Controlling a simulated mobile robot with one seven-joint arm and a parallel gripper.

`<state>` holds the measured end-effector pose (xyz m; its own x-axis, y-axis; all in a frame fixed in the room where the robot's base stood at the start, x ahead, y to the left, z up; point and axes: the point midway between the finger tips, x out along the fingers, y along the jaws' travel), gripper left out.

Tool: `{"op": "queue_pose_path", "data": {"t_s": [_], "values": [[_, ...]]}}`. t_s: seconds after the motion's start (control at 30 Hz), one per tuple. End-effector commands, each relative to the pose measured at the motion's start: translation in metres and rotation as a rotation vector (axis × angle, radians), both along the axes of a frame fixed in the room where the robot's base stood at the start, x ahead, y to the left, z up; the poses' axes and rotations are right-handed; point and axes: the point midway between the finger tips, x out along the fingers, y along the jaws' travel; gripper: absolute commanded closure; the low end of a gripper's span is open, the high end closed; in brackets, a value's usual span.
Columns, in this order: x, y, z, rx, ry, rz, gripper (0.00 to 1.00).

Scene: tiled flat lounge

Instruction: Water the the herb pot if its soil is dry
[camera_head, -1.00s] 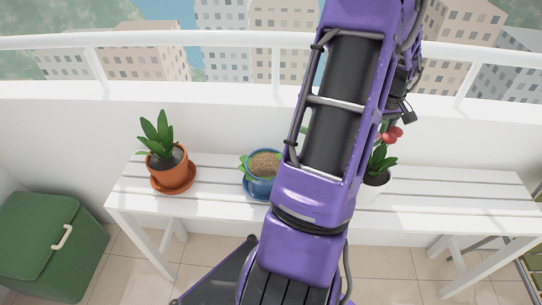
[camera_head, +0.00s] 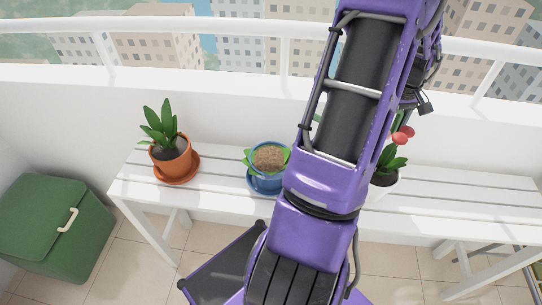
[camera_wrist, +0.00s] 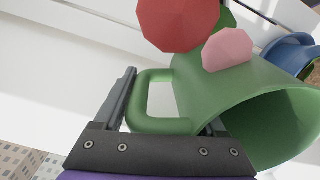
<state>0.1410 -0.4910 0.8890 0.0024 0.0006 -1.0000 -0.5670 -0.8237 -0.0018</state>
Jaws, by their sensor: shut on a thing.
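The blue pot (camera_head: 266,183) stands on the white bench, partly hidden by my arm. It has pale brown, dry-looking soil (camera_head: 269,158) and green leaves at its rim. It also shows at the right edge of the wrist view (camera_wrist: 288,50). My gripper (camera_wrist: 165,108) is shut on the loop handle of a green watering vessel (camera_wrist: 240,105). The vessel's wide mouth faces right and lies tilted in the wrist view; its inside looks empty where visible. In the head view the gripper and vessel are hidden or out of frame.
An orange pot (camera_head: 173,163) with dark soil stands left on the bench (camera_head: 125,185). A green box (camera_head: 50,225) is at left. A railing (camera_head: 190,50) runs behind.

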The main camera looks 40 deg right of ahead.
Motion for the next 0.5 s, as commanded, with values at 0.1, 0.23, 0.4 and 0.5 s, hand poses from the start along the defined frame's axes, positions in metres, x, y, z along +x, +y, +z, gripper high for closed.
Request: {"op": "queue_pose_path", "data": {"t_s": [0.1, 0.23, 0.4, 0.5], "values": [[0.002, 0.001, 0.005, -0.027, 0.016, 0.003, 1.0], [0.005, 0.004, 0.011, -0.072, 0.045, 0.005, 1.0], [0.007, 0.008, 0.019, -0.143, 0.094, 0.006, 1.0], [0.01, 0.012, 0.02, -0.183, 0.124, 0.006, 1.0]]}}
